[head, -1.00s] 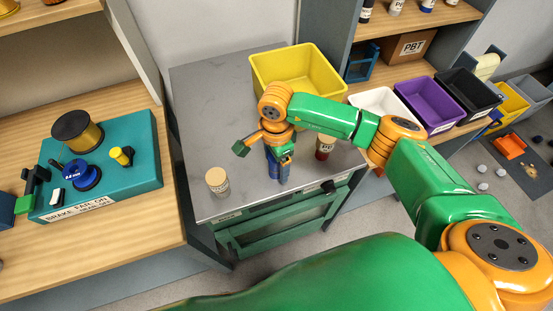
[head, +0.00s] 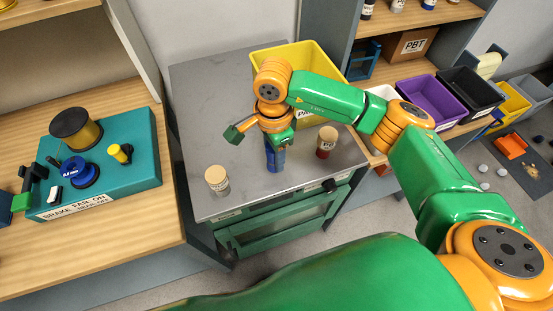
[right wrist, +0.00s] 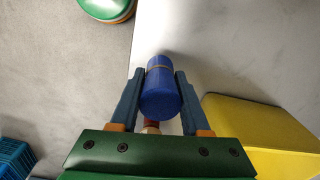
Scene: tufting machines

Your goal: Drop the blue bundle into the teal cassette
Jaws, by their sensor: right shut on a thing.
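The blue bundle (right wrist: 162,92) is a short blue cylinder with a thin tan band, seen in the right wrist view between the two fingers of my right gripper (right wrist: 160,88). The gripper is shut on it. In the head view my right gripper (head: 275,160) points down over the grey worktop, and its blue fingers and the bundle are hard to tell apart. I cannot make out a teal cassette with certainty. A teal box-shaped machine (head: 125,150) with spools stands on the left wooden bench. My left gripper is not in view.
A yellow bin (head: 320,70) stands at the back of the grey worktop (head: 205,110). A tan-lidded jar (head: 217,181) and a dark red jar (head: 326,144) stand near the front. Purple (head: 430,105) and black (head: 470,92) bins are at right. The worktop's left part is clear.

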